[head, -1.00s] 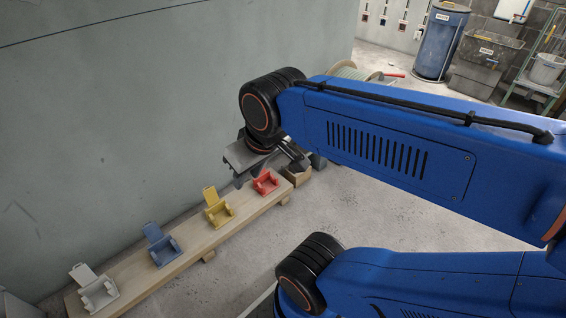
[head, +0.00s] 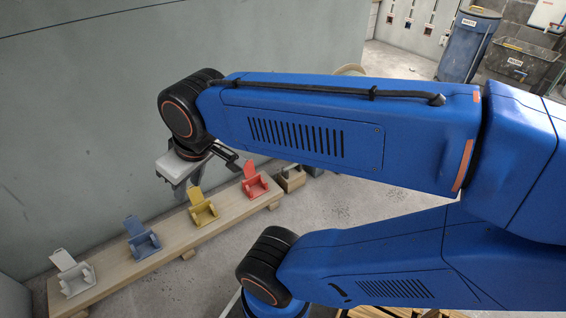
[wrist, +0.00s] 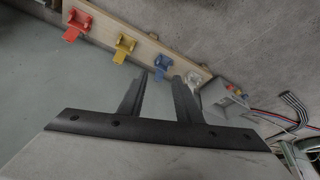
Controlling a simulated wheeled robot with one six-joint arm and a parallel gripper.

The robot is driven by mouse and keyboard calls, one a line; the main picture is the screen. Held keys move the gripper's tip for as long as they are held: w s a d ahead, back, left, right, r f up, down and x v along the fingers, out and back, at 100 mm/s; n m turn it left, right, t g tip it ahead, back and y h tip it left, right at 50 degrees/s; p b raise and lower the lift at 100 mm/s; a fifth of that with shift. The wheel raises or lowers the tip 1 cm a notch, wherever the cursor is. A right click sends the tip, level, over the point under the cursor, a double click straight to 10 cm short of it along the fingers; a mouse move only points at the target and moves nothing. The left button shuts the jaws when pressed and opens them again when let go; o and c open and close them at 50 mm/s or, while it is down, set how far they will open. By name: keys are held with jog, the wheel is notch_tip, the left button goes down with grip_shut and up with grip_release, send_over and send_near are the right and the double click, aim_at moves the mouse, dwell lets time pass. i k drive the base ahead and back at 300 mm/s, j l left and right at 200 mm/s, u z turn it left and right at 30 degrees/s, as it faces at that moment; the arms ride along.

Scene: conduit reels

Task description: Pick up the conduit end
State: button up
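I cannot pick out a conduit end in either view. A pale reel edge (head: 350,69) shows at the back in the head view, mostly hidden behind my arm. My gripper (wrist: 160,80) is open, with its two dark fingers apart and nothing between them. In the head view my gripper (head: 207,176) hangs near the wall, above the far part of a wooden board (head: 110,266). On the board sit a red clamp (head: 254,182), a yellow clamp (head: 202,208), a blue clamp (head: 142,240) and a white clamp (head: 76,278), their flaps raised.
A wooden block (head: 290,180) stands beyond the board's far end. A grey box (wrist: 226,96) and thin cables (wrist: 272,116) show at right in the wrist view. A blue barrel (head: 468,45) and a dark bin (head: 518,68) stand at the back.

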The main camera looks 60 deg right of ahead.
aim_at(288, 168)
jog(key=k+l, duration=0.1)
jog(key=l, duration=0.3)
jog(key=k+l+u, duration=0.1)
jog(key=l, duration=0.3)
jog(key=k+l+u, duration=0.1)
jog(key=l, duration=0.25)
jog(key=k+l, duration=0.1)
jog(key=l, duration=0.3)
jog(key=k+l+u, duration=0.1)
jog(key=l, duration=0.25)
jog(key=k+l, duration=0.15)
jog(key=l, duration=0.25)
jog(key=k+l, duration=0.1)
jog(key=l, duration=0.25)
jog(key=k+l, duration=0.15)
jog(key=l, duration=0.25)
jog(key=k+l, duration=0.1)
jog(key=l, duration=0.25)
jog(key=u, duration=0.05)
